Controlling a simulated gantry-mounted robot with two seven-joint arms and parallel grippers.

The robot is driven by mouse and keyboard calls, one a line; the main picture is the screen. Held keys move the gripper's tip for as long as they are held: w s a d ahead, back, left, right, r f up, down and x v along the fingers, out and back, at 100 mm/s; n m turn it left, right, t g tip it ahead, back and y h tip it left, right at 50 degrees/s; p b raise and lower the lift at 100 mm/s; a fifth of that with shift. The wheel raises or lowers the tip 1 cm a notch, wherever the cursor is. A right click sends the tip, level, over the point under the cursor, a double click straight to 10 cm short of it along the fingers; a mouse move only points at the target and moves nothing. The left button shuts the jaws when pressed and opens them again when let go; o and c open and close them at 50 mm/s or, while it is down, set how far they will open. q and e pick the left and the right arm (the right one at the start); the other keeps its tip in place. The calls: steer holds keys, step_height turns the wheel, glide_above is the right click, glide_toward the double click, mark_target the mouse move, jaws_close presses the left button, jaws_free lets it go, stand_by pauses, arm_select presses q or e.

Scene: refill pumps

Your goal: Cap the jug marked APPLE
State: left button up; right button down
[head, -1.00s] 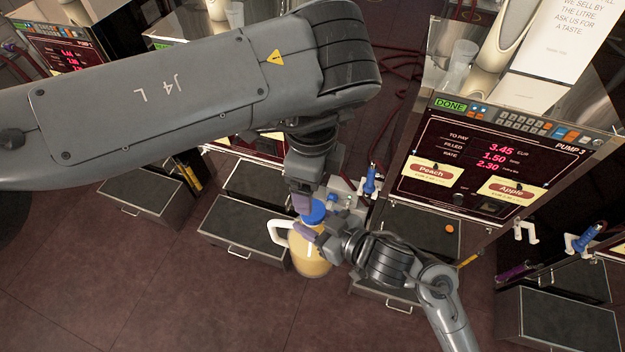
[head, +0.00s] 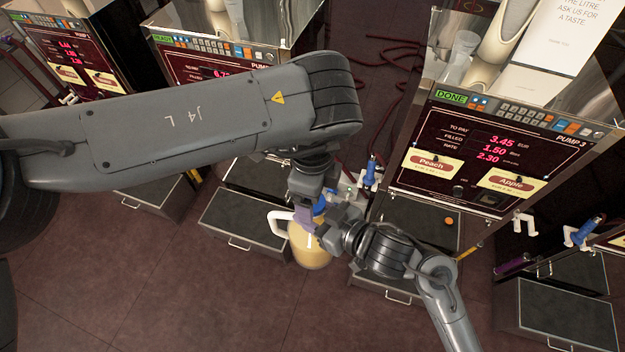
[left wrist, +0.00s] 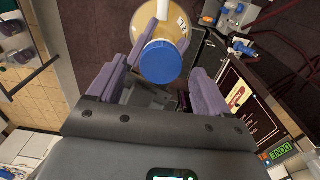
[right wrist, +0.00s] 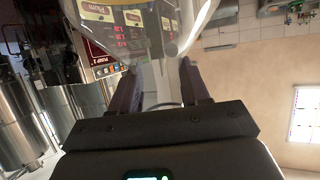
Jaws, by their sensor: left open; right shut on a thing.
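A jug of yellow-amber liquid (head: 312,252) with a white handle (head: 279,223) is at the front centre in the head view. My right gripper (right wrist: 158,88) is shut on it; its clear body fills the top of the right wrist view. A blue cap (left wrist: 160,62) covers the jug's mouth in the left wrist view; I cannot tell how firmly it sits. My left gripper (left wrist: 160,85) is open, its fingers near the cap with gaps on both sides. In the head view it partly hides the cap (head: 320,204). The mark on the jug is unreadable.
Pump 3 (head: 480,160) stands at the right, with Peach and Apple labels and a DONE display. A grey drawer unit (head: 240,222) stands behind the jug to the left, and another (head: 555,318) at the right. A small orange disc (head: 449,221) lies below pump 3. The floor in front is clear.

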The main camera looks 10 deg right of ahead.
arm_select(q)
steer(key=shift+f, duration=0.95)
steer(key=shift+c, duration=0.2)
steer(key=c, duration=1.1)
steer(key=m, duration=0.6)
steer(key=shift+m, duration=0.4)
steer(key=m, duration=0.6)
steer(key=o, duration=1.2)
steer(key=shift+d+r, duration=0.1)
